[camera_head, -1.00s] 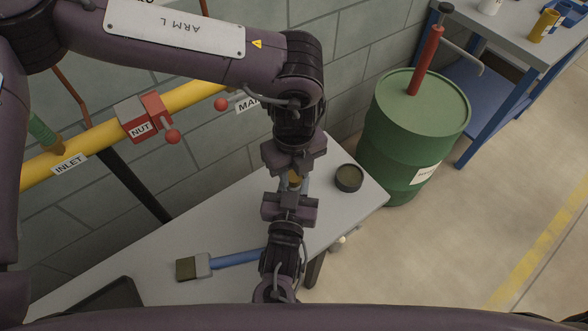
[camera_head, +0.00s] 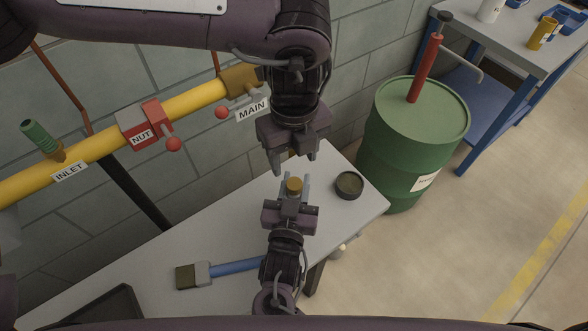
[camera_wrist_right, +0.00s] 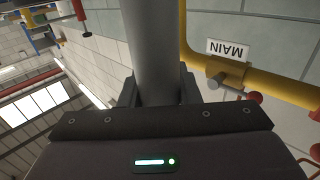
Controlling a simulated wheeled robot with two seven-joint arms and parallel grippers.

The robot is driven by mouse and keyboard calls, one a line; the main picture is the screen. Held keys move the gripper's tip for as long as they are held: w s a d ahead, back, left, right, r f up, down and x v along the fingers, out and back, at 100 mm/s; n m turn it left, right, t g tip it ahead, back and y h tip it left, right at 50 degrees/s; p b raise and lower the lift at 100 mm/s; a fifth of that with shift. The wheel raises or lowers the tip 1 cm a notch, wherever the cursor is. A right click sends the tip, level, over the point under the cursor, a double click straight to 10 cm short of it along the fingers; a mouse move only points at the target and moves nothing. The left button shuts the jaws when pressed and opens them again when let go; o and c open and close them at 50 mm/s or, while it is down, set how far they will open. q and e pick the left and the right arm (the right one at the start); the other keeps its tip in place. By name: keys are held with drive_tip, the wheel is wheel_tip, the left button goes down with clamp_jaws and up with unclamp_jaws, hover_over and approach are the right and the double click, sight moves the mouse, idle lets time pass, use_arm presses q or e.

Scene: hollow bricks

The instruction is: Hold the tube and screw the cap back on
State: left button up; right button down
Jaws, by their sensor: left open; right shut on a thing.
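The tube is a grey cylinder (camera_wrist_right: 155,50) in the right wrist view, rising between the fingers of my right gripper. In the head view my right gripper (camera_head: 291,200) is shut on the tube above the table. The cap (camera_head: 294,184), gold-brown, sits on the tube's top end. I cannot tell how tightly it is screwed. My left gripper (camera_head: 294,165) is open and empty, pointing down just beyond the cap in the picture and clear of it. Most of the tube is hidden by my right gripper in the head view.
On the grey table (camera_head: 205,240) are a round dark tin (camera_head: 349,185), a blue-handled brush (camera_head: 235,267) and a dark tray (camera_head: 105,306). A green drum (camera_head: 412,140) stands right of the table. A yellow pipe (camera_head: 100,148) runs along the wall behind.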

use_arm(q)
wheel_tip(320, 180, up, 4)
drive_tip(key=shift+r, duration=0.1)
use_arm(e)
drive_tip(key=c, duration=1)
unclamp_jaws()
drive_tip(key=shift+s+f, duration=0.1)
drive_tip(key=shift+s, duration=0.25)
use_arm(q)
drive_tip(key=shift+f+b, duration=0.75)
drive_tip(key=shift+f, duration=0.1)
use_arm(e)
drive_tip(key=s+a, duration=0.1)
drive_tip(key=s, duration=0.6)
